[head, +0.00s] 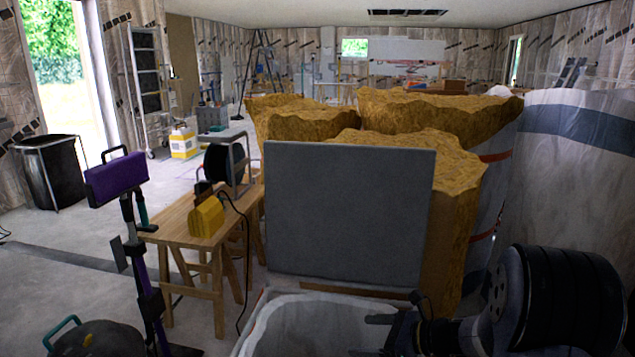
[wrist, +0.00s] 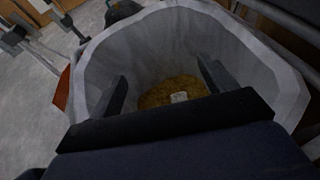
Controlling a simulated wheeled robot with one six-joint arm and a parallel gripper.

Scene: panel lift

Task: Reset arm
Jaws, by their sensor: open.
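My gripper (head: 378,333) shows at the bottom of the head view, low beside a large grey panel (head: 350,210) and over a white-lined bin (head: 268,310). In the wrist view my gripper (wrist: 160,85) is open, its two fingers spread wide with nothing between them. It points down into the bin (wrist: 245,45), whose pale walls surround the view. At the bottom of the bin lies brown-yellow material (wrist: 155,97) with a small pale piece (wrist: 179,97) on it.
A purple-headed stand (head: 117,178) is further left. Rolls of yellow insulation (head: 440,108) crowd behind the panel. Open floor (head: 60,255) lies at left.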

